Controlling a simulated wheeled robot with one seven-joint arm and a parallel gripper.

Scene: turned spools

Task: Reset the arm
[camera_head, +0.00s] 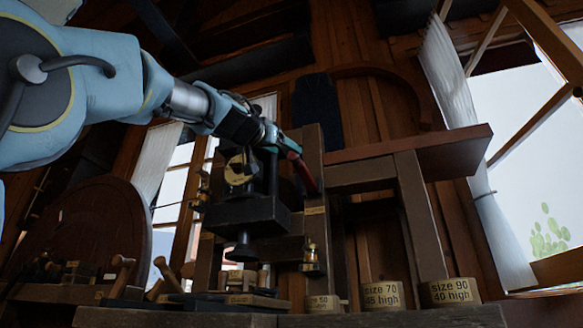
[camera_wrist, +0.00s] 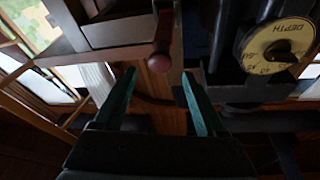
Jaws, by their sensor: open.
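My gripper (camera_wrist: 158,97) shows in the wrist view with its two green fingers apart and nothing between them. Past the fingertips hangs a dark red handle (camera_wrist: 164,38), which also shows in the head view (camera_head: 301,171) beside the end of my arm. Whether a finger touches the handle, I cannot tell. To the right in the wrist view is a dial marked DEPTH (camera_wrist: 275,48) on a dark machine. In the head view my arm reaches from the upper left to this machine (camera_head: 245,212), and my fingers are hard to make out there.
Spools labelled size 50 (camera_head: 322,304), size 70 (camera_head: 383,296) and size 90 (camera_head: 450,292) stand along the bench (camera_head: 400,317). Wooden-handled tools (camera_head: 121,275) sit at the left. A wooden frame (camera_head: 370,172) rises right of the machine. Open windows are at both sides.

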